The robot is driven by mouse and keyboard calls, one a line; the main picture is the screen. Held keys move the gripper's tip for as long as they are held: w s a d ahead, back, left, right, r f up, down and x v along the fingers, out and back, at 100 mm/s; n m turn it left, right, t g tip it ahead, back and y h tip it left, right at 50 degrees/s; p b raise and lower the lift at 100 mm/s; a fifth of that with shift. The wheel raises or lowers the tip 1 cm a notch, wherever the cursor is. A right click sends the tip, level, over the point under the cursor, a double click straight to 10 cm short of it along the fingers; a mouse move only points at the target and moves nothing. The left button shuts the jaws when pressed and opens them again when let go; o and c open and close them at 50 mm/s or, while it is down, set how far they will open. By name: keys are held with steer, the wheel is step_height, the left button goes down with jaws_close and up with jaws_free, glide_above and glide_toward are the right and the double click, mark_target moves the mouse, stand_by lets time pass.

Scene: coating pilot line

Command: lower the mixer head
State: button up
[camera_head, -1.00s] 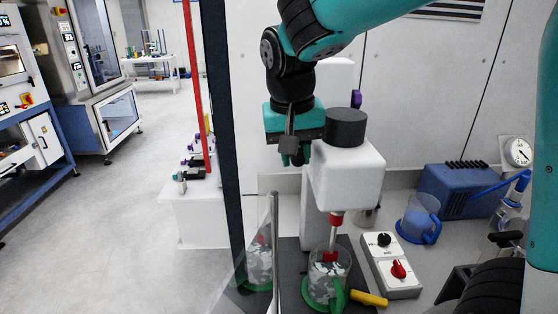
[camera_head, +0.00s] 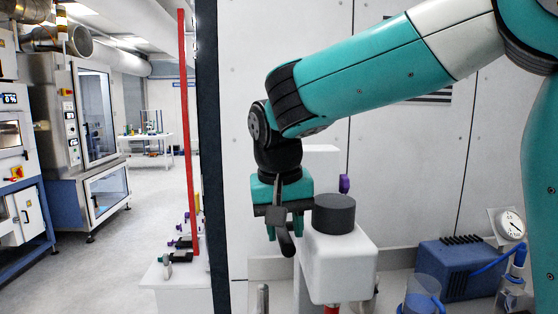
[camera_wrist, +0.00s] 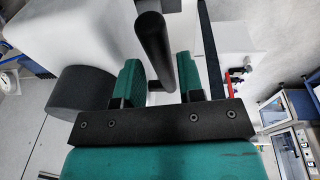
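The mixer head is a white block (camera_head: 337,265) with a dark grey cylindrical cap (camera_head: 334,214) on top. In the wrist view the block (camera_wrist: 75,35) and cap (camera_wrist: 80,95) show at left. My gripper (camera_head: 284,232) points down just left of the cap. A dark lever (camera_head: 285,243) hangs between its two teal fingers, and it also shows as a thick dark bar (camera_wrist: 157,50) in the wrist view. The fingers stand apart on either side of it; firm contact is not visible. The stirrer and beaker below are out of view.
A dark upright post (camera_head: 208,150) stands left of my gripper. A blue box (camera_head: 455,270), a blue-handled jug (camera_head: 421,295) and a round gauge (camera_head: 510,225) are at right. Cabinets (camera_head: 85,130) stand at far left, with open floor (camera_head: 130,250) between.

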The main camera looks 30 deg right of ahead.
step_height(320, 180, up, 14)
steer(key=s+a+p, duration=0.1)
steer(key=p, duration=0.3)
steer(key=shift+s+a, duration=0.15)
steer(key=shift+a, duration=0.25)
